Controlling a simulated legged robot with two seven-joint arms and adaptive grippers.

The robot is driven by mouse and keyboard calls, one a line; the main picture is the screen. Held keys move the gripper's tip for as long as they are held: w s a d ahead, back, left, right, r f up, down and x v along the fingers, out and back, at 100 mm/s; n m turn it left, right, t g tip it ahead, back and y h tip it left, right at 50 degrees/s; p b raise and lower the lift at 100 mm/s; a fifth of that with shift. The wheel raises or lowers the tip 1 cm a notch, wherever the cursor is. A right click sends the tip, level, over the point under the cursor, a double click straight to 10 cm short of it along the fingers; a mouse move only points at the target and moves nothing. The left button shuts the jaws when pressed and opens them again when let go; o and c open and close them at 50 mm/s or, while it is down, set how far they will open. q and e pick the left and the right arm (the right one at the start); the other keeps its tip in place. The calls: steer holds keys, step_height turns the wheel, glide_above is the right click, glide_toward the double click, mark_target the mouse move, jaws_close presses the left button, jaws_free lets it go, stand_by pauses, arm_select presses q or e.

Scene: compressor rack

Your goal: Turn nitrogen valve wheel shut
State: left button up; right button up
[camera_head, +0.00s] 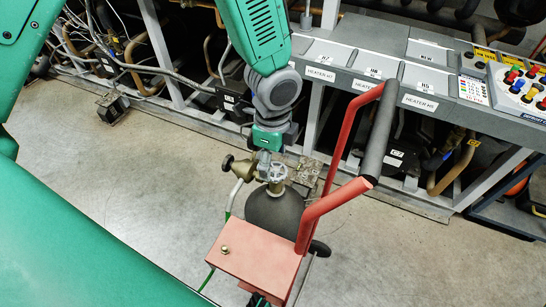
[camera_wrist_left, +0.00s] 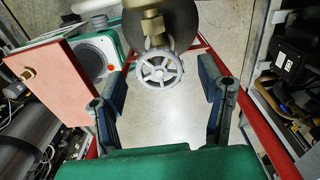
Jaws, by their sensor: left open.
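The nitrogen valve wheel (camera_wrist_left: 159,69) is a round, spoked grey handwheel on a brass valve body (camera_wrist_left: 152,27), on top of a dark gas cylinder (camera_head: 273,217). In the head view the wheel (camera_head: 278,172) sits just below my left gripper (camera_head: 268,152). In the left wrist view my left gripper (camera_wrist_left: 163,88) is open, with one blue-padded finger on each side of the wheel and a clear gap to both. It holds nothing. In the head view my arm partly hides the gripper's fingers. My right gripper is not in view.
The cylinder stands in a red cart with a tall handle (camera_head: 374,140) close to my left gripper's right. A red box (camera_head: 254,258) is at its front. Behind is the compressor rack with heater panels (camera_head: 320,74) and buttons.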

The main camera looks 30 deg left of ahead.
arm_select(q)
steer(key=shift+s+d+f+b, duration=0.1)
steer(key=shift+d+f+b, duration=0.15)
steer(key=shift+f+b, duration=0.35)
steer(key=shift+d+f+b, duration=0.2)
steer(key=shift+f+b, duration=0.25)
steer(key=shift+f, duration=0.2)
steer(key=shift+d+n+b, duration=0.4)
steer(key=shift+n+b, duration=0.5)
steer(key=shift+n, duration=0.2)
steer(key=shift+r+n+p, duration=0.4)
steer(key=shift+n+p, duration=0.2)
steer(key=shift+p, duration=0.35)
steer(key=shift+a+n+p, duration=0.15)
steer(key=shift+n+p, duration=0.2)
steer(key=shift+n, duration=0.15)
steer(key=shift+a+n, duration=0.2)
steer(key=shift+n, duration=0.2)
steer(key=shift+a+f+n, duration=0.15)
steer(key=shift+a+n, duration=0.05)
steer(key=shift+n, duration=0.1)
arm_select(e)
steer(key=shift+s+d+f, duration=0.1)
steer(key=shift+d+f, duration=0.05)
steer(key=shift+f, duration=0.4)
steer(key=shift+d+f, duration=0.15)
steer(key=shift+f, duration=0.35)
